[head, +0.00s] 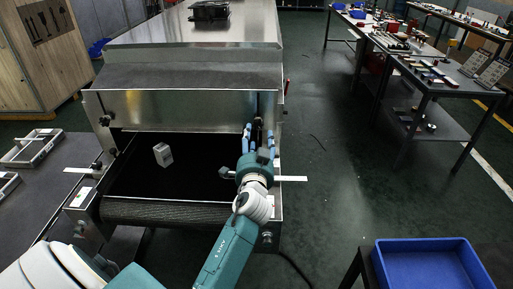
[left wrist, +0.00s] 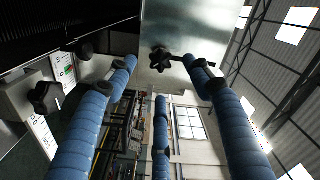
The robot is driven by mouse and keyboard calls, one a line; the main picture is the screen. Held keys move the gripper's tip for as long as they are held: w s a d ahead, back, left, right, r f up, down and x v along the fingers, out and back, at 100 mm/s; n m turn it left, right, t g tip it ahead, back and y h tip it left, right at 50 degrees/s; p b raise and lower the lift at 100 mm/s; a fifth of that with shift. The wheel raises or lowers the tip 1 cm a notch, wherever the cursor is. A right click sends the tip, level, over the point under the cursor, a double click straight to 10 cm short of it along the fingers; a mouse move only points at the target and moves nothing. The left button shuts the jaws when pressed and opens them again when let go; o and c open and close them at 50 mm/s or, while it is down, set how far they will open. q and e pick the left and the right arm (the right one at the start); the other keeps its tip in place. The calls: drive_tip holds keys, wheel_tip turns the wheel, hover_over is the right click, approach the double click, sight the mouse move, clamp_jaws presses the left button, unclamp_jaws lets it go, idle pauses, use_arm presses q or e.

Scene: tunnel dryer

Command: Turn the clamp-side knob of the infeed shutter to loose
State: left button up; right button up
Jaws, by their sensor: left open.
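The infeed shutter (head: 185,106) is a metal plate across the dryer mouth. A dark knob (head: 257,122) sits at its right end. A lobed dark knob (left wrist: 160,60) on a metal plate shows in the left wrist view. Another dark knob (head: 105,120) is at the shutter's left end. My left gripper (head: 258,133) is open, its blue fingers pointing at the right-end knob, with that knob between the fingertips in view. In the left wrist view the spread fingers (left wrist: 160,78) surround the lobed knob's outline; I cannot tell whether they touch it. My right gripper is out of view.
A blue bin (head: 430,262) stands front right.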

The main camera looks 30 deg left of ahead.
use_arm(q)
drive_tip(key=v, duration=0.5)
drive_tip(key=shift+s+d, duration=0.15)
drive_tip(key=shift+s, duration=0.2)
